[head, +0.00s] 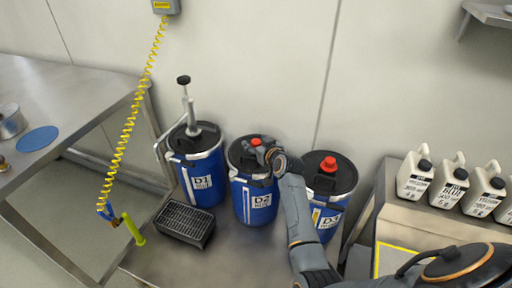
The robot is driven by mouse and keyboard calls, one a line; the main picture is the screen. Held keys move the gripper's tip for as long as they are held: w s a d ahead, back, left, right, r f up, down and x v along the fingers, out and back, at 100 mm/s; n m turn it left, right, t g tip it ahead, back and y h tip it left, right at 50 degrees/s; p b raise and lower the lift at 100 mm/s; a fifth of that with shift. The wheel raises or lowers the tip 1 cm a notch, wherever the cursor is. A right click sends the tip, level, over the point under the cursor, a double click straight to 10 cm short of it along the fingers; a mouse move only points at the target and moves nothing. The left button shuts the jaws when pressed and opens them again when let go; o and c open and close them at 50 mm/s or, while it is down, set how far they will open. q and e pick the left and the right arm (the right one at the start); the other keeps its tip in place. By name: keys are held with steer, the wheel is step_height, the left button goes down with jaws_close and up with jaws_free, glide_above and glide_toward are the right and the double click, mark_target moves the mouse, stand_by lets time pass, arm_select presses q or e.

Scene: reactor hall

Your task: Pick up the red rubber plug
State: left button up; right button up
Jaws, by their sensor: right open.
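Two red plugs show, each on the black lid of a blue drum. One red plug (256,141) is on the middle drum (241,200). The other red plug (328,163) is on the right drum (327,225). My right gripper (262,151) is open over the lid of the middle drum, right beside its plug. The fingers partly cover this lid, and I cannot tell whether they touch the plug. My right forearm hides part of the right drum. My left gripper is not in view.
The left drum (203,179) carries an upright pump (191,115). A black grated tray (185,224) sits in front of it. A yellow coiled cord (126,130) hangs at left. Several white jugs (415,181) stand on the right bench. The wall is close behind the drums.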

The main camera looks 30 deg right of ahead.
steer(key=shift+w, duration=0.2)
steer(key=c, duration=1.1)
steer(key=shift+c, duration=0.2)
